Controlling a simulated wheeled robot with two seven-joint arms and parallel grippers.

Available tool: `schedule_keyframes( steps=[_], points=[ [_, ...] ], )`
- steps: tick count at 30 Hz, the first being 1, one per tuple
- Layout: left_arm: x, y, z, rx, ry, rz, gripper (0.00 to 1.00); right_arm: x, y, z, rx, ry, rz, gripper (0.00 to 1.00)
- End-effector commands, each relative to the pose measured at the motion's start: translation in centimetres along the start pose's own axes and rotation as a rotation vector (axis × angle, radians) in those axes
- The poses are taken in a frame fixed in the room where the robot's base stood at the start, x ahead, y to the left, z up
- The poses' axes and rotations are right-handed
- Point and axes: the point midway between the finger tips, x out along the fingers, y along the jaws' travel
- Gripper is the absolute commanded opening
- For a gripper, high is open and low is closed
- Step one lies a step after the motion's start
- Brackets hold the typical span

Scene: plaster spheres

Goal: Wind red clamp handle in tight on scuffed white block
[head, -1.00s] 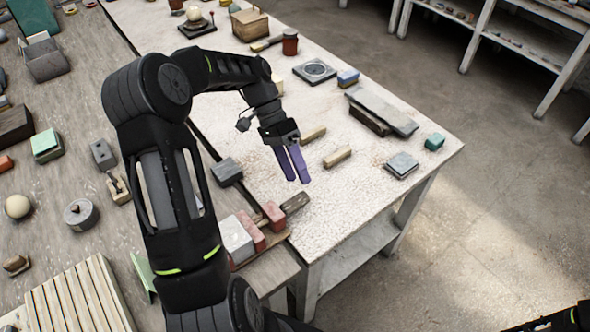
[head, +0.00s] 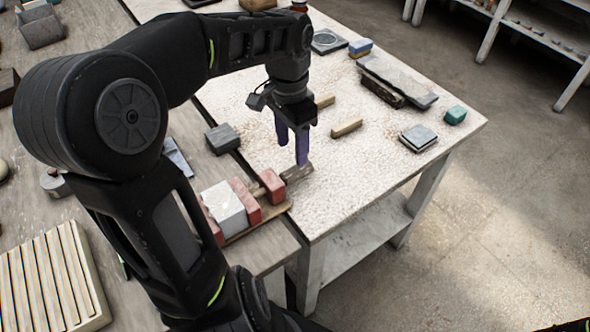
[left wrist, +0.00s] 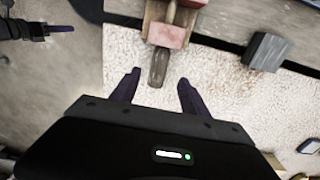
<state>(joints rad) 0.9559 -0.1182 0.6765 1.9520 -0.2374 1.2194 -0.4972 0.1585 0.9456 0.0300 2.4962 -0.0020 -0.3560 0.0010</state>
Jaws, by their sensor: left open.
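The clamp has red jaws (head: 243,200) on either side of the scuffed white block (head: 225,208), near the table corner. A red end piece (head: 272,186) carries a brownish handle (head: 297,173) pointing right; the handle also shows in the left wrist view (left wrist: 158,68). My left gripper (head: 292,154) is open, just above and beyond the handle, its purple fingers pointing down. In the left wrist view the handle end lies between the two fingertips (left wrist: 158,78), with gaps on both sides. My right gripper seems to show at upper left there (left wrist: 58,28); its opening is unclear.
A dark grey block (head: 222,138) stands left of the gripper. Two small wooden bars, one pale (head: 347,127), lie beyond the handle. Stacked slabs (head: 400,82) lie farther right. The pale tabletop (head: 345,175) right of the handle is clear up to its edge.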

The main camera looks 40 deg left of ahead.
Motion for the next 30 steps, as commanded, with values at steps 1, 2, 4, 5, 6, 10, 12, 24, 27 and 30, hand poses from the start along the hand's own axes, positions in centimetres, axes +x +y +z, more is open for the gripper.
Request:
schedule_keyframes(
  steps=[1, 2, 4, 5, 6, 10, 12, 24, 27, 30],
  points=[
    [0.0, 0.0, 0.0, 0.001, 0.000, 0.001, 0.53, 0.0, 0.0, 0.0, 0.000, 0.000, 0.000, 0.36],
    [0.0, 0.0, 0.0, 0.001, 0.000, 0.001, 0.53, 0.0, 0.0, 0.0, 0.001, 0.000, 0.000, 0.36],
    [0.2, 0.0, 0.0, 0.001, 0.000, 0.002, 0.53, 0.0, 0.0, 0.0, 0.001, 0.000, 0.001, 0.36],
    [0.3, 0.0, 0.0, 0.001, -0.001, 0.002, 0.53, 0.0, 0.0, 0.0, 0.001, 0.000, 0.001, 0.36],
    [0.5, 0.0, 0.0, 0.001, -0.001, 0.002, 0.53, 0.0, 0.0, 0.0, 0.001, 0.000, 0.001, 0.36],
    [1.9, 0.0, 0.1, 0.001, -0.003, 0.004, 0.53, 0.1, 0.1, 0.0, 0.001, 0.000, 0.001, 0.36],
    [3.0, 0.1, 0.1, 0.002, -0.003, 0.006, 0.53, 0.1, 0.1, 0.0, 0.001, 0.000, 0.001, 0.36],
    [7.7, 0.1, 0.0, 0.002, -0.001, 0.003, 0.53, 0.3, 0.1, 0.0, 0.001, 0.000, 0.001, 0.36],
    [7.9, 0.1, 0.0, 0.003, 0.000, 0.002, 0.53, 0.3, 0.1, 0.0, 0.001, 0.000, 0.001, 0.36],
    [7.8, 0.1, 0.0, 0.002, 0.000, 0.002, 0.53, 0.3, 0.1, 0.0, 0.001, 0.000, 0.001, 0.36]
  ],
)
